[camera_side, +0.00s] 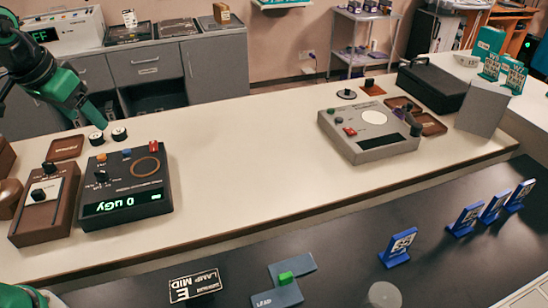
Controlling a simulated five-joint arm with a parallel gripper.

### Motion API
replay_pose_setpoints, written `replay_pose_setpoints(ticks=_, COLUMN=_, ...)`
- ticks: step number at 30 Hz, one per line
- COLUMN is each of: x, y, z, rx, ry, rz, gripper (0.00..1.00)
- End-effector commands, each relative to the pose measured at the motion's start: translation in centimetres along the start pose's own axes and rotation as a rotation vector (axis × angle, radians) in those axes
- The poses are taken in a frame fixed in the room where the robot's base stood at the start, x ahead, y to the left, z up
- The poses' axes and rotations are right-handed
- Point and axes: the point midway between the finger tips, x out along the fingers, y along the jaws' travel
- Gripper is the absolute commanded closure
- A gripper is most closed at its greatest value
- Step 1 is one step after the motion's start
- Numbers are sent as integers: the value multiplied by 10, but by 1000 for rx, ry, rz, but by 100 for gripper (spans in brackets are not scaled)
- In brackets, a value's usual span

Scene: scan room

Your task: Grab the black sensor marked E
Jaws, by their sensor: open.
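The black sensor marked E (195,286) lies on the dark front counter, near the bottom edge of the view. Its white lettering reads E and LAMP MID. My gripper (88,113) is green and hangs at the upper left, above the left end of the pale table. It is open, with nothing seen between its jaws. It is well apart from the sensor, which is far below and to the right of it in the picture.
A grey-blue holder with a green block (286,278) stands right of the sensor. Several blue stands (398,247) are farther right. A dark console (125,185) and a brown switch box (44,205) stand on the pale table. The table's middle is clear.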

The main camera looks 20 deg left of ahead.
Motion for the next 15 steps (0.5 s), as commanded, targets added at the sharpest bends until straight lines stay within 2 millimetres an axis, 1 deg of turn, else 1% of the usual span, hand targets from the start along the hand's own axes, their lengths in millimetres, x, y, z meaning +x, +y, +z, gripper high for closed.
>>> replay_pose_setpoints(ticks=1, x=3, y=-5, z=-11, rx=-6, ry=-14, rz=-4, gripper=30)
replay_pose_setpoints(ticks=3, x=6, y=-12, z=-25, rx=-12, ry=-30, rz=-9, gripper=30)
replay_pose_setpoints(ticks=8, x=17, y=-29, z=-55, rx=-23, ry=-65, rz=-17, gripper=30)
replay_pose_setpoints(ticks=15, x=39, y=-58, z=-95, rx=-41, ry=-117, rz=-27, gripper=30)
